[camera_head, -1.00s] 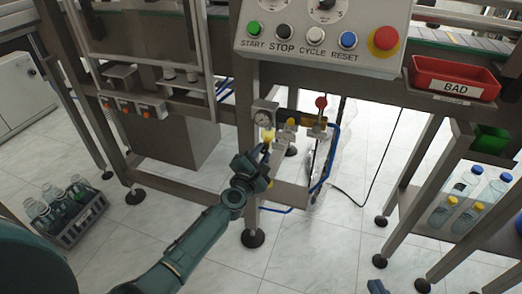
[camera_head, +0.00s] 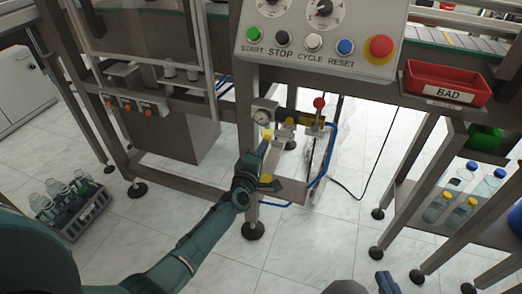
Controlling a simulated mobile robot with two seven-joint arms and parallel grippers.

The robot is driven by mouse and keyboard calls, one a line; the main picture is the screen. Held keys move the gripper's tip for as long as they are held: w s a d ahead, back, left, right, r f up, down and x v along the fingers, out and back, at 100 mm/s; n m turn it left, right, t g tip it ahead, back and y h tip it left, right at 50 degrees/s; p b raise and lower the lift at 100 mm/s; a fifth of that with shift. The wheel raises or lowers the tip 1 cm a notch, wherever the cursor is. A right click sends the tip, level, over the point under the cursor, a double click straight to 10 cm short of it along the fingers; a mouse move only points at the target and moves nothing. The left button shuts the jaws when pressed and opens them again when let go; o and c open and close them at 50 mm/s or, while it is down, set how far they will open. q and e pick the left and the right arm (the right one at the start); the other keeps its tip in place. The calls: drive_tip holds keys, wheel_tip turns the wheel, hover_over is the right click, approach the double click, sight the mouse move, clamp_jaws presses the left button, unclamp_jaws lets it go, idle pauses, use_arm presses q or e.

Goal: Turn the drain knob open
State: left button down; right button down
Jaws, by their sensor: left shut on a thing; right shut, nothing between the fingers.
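A small pneumatic unit is fixed to the machine frame below the control panel, with a round gauge (camera_head: 262,118) and yellow parts. A yellow knob (camera_head: 267,135) sits under the gauge; no label saying drain is readable. My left gripper (camera_head: 264,146) reaches up to it from below and is shut on it, though the fingers and arm hide much of the contact. Another yellow part (camera_head: 267,178) shows lower down, beside my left wrist. My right gripper (camera_head: 386,283) shows only partly at the bottom edge, shut and empty, far from the unit.
A red-knobbed valve (camera_head: 319,103) and blue hose (camera_head: 331,150) lie right of the knob. The control panel (camera_head: 320,55) overhangs above. A red BAD bin (camera_head: 447,82) is at right. A bottle crate (camera_head: 72,212) stands on the floor at left.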

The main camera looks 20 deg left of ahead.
use_arm(q)
drive_tip(key=shift+m, duration=0.4)
use_arm(e)
drive_tip(key=shift+s+r, duration=0.1)
drive_tip(key=shift+r, duration=0.05)
use_arm(q)
drive_tip(key=c, duration=1.2)
unclamp_jaws()
drive_tip(key=shift+c, duration=0.2)
drive_tip(key=s+p, duration=0.3)
drive_tip(key=s, duration=1)
drive_tip(key=shift+a+r, duration=0.2)
drive_tip(key=shift+r, duration=0.05)
use_arm(e)
drive_tip(key=shift+d+r+m, duration=0.2)
drive_tip(key=shift+r+m, duration=0.4)
drive_tip(key=shift+r, duration=0.3)
drive_tip(key=shift+s, duration=0.1)
drive_tip(key=shift+r, duration=0.1)
